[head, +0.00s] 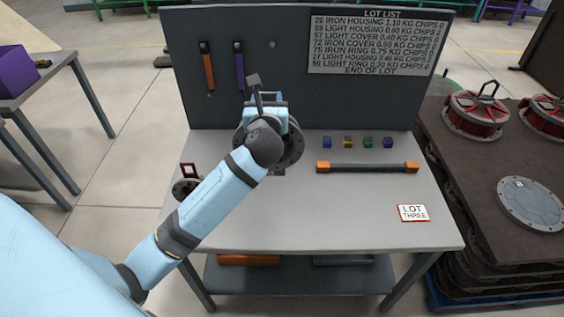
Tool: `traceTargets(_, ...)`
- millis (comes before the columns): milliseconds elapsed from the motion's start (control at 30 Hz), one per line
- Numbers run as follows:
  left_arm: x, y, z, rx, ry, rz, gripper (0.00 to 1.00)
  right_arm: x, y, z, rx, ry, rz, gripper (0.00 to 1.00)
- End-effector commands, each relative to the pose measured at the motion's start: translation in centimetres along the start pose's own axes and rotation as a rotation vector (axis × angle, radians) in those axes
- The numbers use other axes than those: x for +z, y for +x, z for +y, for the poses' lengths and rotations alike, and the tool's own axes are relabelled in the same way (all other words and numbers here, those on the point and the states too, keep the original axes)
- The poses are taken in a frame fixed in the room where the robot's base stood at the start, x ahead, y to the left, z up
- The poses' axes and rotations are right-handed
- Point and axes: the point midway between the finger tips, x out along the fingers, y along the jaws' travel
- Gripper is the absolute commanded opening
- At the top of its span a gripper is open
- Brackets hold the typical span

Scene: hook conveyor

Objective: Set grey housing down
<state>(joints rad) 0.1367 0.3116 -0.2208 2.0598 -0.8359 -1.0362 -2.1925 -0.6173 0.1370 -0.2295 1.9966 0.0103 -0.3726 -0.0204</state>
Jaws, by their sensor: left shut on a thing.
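The grey housing (295,148) is a round dark-grey part, mostly hidden behind my left arm's wrist. It is over the back middle of the grey table (330,222), in front of the upright panel. My left gripper (268,118) is shut on it; the fingertips are largely hidden by the wrist. I cannot tell whether the housing touches the table top. My right gripper is out of view.
Several small coloured cubes (347,142) and an orange-ended bar (366,167) lie right of the housing. A "LOT THREE" card (412,213) lies front right. A dark round part with a red bracket (187,184) is at the left edge. The table's front middle is clear.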

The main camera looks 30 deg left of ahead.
Motion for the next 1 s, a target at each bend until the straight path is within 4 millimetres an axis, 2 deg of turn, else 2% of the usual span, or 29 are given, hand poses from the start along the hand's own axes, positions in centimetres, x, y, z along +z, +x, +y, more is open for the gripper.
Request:
traceTargets(100, -3.0, 0.0, 0.0, 0.0, 0.002, 0.002, 0.0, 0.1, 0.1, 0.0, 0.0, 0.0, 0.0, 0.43)
traceTargets(400, -9.8, 0.0, 0.0, -0.001, 0.001, -0.001, 0.0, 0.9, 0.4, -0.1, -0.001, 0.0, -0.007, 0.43)
traceTargets(500, -11.2, 0.0, 0.0, -0.001, 0.001, -0.001, 0.0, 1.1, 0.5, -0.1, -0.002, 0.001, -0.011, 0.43)
traceTargets(733, -12.8, 0.0, 0.0, -0.001, 0.001, -0.003, 0.0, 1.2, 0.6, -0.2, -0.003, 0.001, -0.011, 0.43)
traceTargets(1000, -16.2, 0.0, -0.1, -0.002, 0.0, -0.002, 0.0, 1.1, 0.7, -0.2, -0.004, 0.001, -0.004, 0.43)
